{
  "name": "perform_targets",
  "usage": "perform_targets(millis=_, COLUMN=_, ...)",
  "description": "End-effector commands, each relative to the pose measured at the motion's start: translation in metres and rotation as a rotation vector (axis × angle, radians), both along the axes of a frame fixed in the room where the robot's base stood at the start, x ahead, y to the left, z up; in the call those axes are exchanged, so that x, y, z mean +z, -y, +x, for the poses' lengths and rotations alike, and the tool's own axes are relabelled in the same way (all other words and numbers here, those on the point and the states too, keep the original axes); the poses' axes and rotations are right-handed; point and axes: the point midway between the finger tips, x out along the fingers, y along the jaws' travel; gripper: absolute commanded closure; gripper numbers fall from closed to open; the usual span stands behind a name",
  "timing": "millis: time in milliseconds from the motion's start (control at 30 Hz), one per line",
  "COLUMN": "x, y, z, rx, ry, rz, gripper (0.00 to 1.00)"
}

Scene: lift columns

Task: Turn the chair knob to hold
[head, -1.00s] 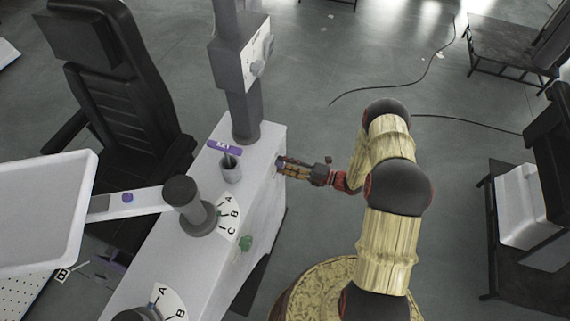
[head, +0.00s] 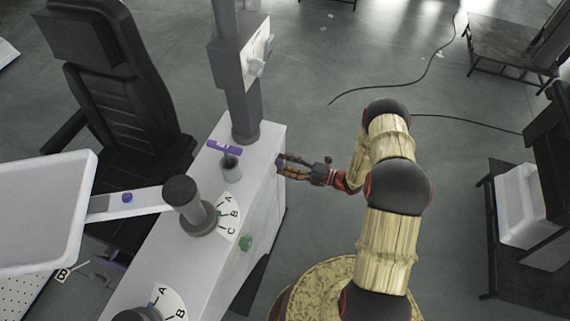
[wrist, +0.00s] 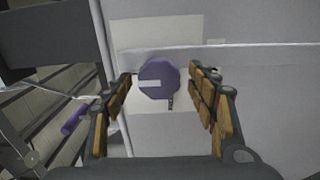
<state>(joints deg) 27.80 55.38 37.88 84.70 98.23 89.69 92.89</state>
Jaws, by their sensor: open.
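A round purple knob (wrist: 159,78) with a pale bar across its face shows in the wrist view, on a white panel. A small dark mark sits just below it. My gripper (wrist: 163,85) is open, with one finger to the left of the knob and one to the right, and no clear contact shows. In the head view my gripper (head: 282,167) is at the right side of the white column base (head: 265,150), and the knob is mostly hidden there. I cannot read which setting the knob points to.
A purple T-handle (head: 224,147) stands on top of the base. A black chair (head: 120,110) is behind the base.

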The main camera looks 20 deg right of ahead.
Motion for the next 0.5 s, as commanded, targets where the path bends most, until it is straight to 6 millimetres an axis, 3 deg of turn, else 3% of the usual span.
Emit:
perform_targets(millis=233, x=0.0, y=0.008, z=-0.005, rx=-0.001, ry=0.0, rz=0.0, gripper=0.42)
perform_targets(millis=500, x=0.0, y=0.05, z=-0.034, rx=-0.005, ry=-0.001, rz=0.001, gripper=0.42)
